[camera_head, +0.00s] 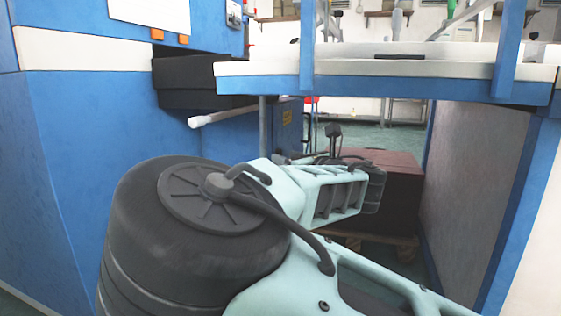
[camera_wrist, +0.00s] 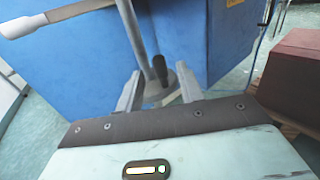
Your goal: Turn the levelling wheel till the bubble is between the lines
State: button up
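In the wrist view, a grey round wheel (camera_wrist: 168,93) with a dark upright handle (camera_wrist: 160,69) sits by the lower end of a grey rod (camera_wrist: 134,32). I take it for the levelling wheel. My gripper (camera_wrist: 160,84) is open, its two grey fingers pointing towards the wheel, one on each side of it in the picture. I cannot tell how far off the wheel is; nothing shows held. In the head view my arm hides the wheel, and the fingers cannot be made out. No bubble vial with lines can be clearly identified in either view.
A white-ended bar (camera_head: 212,117) juts from the blue cabinet (camera_head: 75,160) at left; it also shows in the wrist view (camera_wrist: 22,27). A blue-edged bench top (camera_head: 400,85) overhangs my arm. A dark red box (camera_head: 400,185) on a pallet stands right.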

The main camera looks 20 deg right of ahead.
jog(key=shift+b+x, duration=0.35)
jog(key=shift+x, duration=1.1)
jog(key=shift+c, duration=0.3)
grip_shut()
jog(key=shift+s+a+r+h+p, duration=0.1)
jog(key=shift+a+h+p, duration=0.05)
jog(key=shift+h+p, duration=0.2)
